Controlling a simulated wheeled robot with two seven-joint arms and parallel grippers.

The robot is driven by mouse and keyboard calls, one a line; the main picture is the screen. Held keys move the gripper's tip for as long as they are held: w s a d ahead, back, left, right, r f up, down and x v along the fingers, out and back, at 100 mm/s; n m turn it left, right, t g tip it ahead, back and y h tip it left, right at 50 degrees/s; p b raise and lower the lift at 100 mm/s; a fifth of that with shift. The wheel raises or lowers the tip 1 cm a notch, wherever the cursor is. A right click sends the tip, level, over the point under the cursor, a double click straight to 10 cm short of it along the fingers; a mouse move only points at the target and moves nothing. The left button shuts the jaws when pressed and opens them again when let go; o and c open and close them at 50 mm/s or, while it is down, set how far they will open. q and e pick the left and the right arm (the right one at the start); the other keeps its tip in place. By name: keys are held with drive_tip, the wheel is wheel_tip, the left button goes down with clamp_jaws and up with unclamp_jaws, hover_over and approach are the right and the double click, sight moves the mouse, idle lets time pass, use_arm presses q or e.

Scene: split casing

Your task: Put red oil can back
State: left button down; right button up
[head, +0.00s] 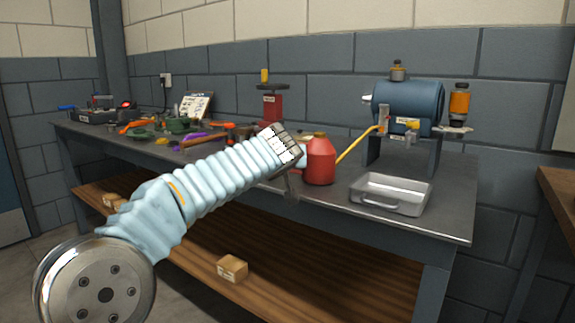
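The red oil can (320,162) with a long yellow spout (357,145) is upright near the front edge of the workbench, and looks to be standing on it. Its spout slants up to the right. My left arm reaches in from the lower left, and my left gripper (294,182) is at the can's left side. The wrist covers most of the gripper, so I cannot tell whether the fingers touch the can or how far apart they are. My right gripper is not in view.
A metal tray (391,209) lies right of the can. Behind it a blue motor-like machine (409,100) stands on a bracket. A red stand (271,107) is at the back. Several tools clutter the bench's left half. A cardboard box (232,268) sits on the lower shelf.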

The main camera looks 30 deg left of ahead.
use_arm(q)
drive_tip(key=shift+f, duration=0.2)
drive_tip(key=shift+f, duration=0.15)
drive_tip(key=c, duration=1.1)
unclamp_jaws()
drive_tip(key=shift+s+d+r, duration=0.1)
drive_tip(key=shift+r, duration=0.1)
drive_tip(key=b+v, duration=0.1)
drive_tip(key=v, duration=1)
drive_tip(key=shift+s+d+r+b, duration=0.15)
drive_tip(key=shift+s+b, duration=0.15)
